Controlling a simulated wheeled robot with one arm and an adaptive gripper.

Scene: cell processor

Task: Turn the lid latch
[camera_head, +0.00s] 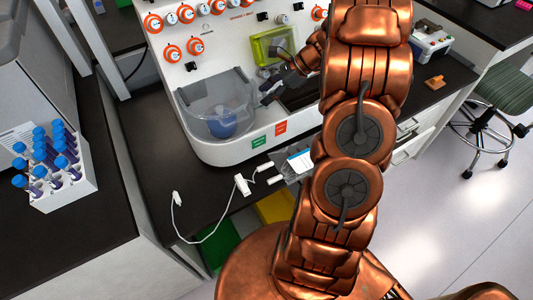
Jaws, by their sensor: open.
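The white processor (235,150) stands on the dark bench, with a clear lid or cover (190,92) over a round chamber holding a blue part (222,122). My gripper (272,75) is open at the right side of this chamber. Its dark fingers lie close to the chamber's right edge and in front of a yellow-green panel (262,48). I cannot make out the lid latch; it is too small or hidden by the fingers. I cannot tell whether the fingers touch the lid.
Orange-ringed knobs (172,53) line the machine's upright face. A white cable (212,238) and small white pieces lie on the bench front. A rack (70,190) of blue-capped tubes stands at left. A stool (500,95) stands at right; open floor lies beside my arm.

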